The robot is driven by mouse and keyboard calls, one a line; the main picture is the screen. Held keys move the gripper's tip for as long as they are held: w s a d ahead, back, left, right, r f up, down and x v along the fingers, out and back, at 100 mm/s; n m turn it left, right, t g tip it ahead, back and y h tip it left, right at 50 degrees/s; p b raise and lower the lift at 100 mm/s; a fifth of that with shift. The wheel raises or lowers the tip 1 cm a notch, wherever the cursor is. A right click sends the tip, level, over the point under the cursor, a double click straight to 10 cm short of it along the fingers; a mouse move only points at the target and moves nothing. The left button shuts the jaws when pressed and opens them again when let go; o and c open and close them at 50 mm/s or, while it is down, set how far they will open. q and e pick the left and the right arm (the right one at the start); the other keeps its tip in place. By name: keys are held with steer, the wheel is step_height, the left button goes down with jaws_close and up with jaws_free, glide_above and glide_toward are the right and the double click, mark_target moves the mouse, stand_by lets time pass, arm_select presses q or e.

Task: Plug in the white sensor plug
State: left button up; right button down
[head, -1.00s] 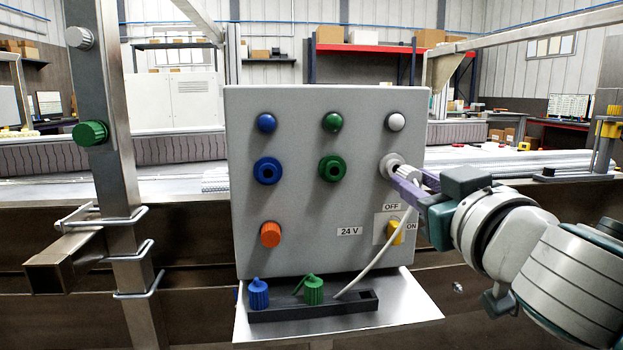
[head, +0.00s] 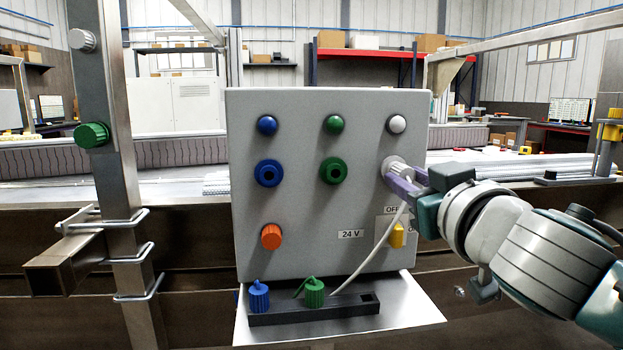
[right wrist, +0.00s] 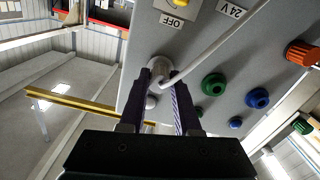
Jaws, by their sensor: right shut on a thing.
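The grey control box (head: 300,220) has a white socket at the right of its middle row, below a white lamp (head: 397,124). My right gripper (head: 402,182) is shut on the white sensor plug (head: 398,169) right at that socket. The plug covers the socket's opening, and I cannot tell how far in it sits. In the right wrist view the plug (right wrist: 160,68) is between the two fingers of my right gripper (right wrist: 163,95). A white cable (head: 372,252) hangs from the plug to the black holder (head: 285,316). My left gripper is not in view.
Blue (head: 267,172) and green (head: 333,170) sockets are empty. Blue (head: 258,296) and green (head: 314,293) plugs stand in the holder on a metal shelf (head: 405,316). An orange knob (head: 271,236) and a yellow switch (head: 397,236) are below. A steel post (head: 110,180) stands left.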

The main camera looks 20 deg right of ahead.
stand_by(0.3)
steer(key=c, duration=0.5)
jaws_free()
steer(key=shift+c, duration=0.2)
steer(key=v, duration=0.9)
steer(key=shift+s, duration=0.4)
